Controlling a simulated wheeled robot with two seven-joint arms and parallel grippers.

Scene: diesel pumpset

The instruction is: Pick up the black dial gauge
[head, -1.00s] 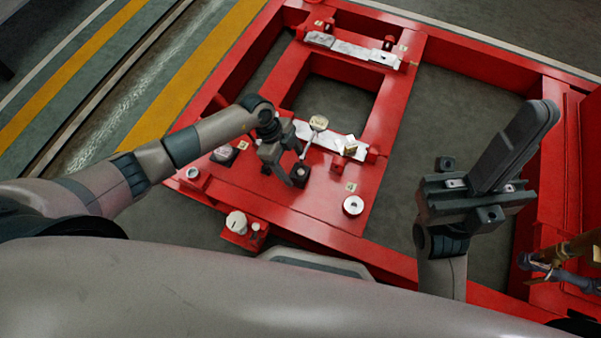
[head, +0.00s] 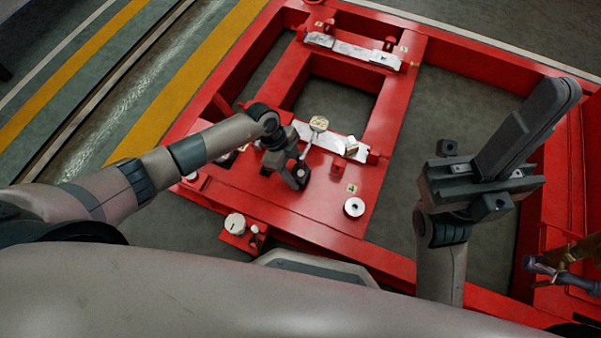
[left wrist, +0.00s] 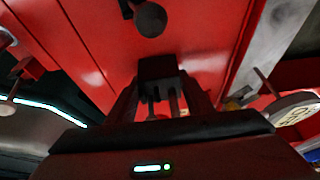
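A small dark block with a pale spot on top, which looks like the black dial gauge (head: 302,172), stands on the red frame's near plate. My left gripper (head: 296,181) points down right beside it and partly hides it. In the left wrist view, a dark block (left wrist: 160,69) shows at the far end of the left gripper (left wrist: 160,100), between its spread fingers. I cannot tell whether they touch it. A dark round knob (left wrist: 150,20) lies beyond. My right gripper (head: 525,125) is raised at the right, away from the gauge; its finger gap is not clear.
A cream round-faced gauge on a stem (head: 319,124) stands close behind the left gripper, and its pale face shows at right in the left wrist view (left wrist: 293,112). A white ring (head: 354,207) and white knob (head: 235,223) are nearby. The red frame (head: 400,130) has open bays.

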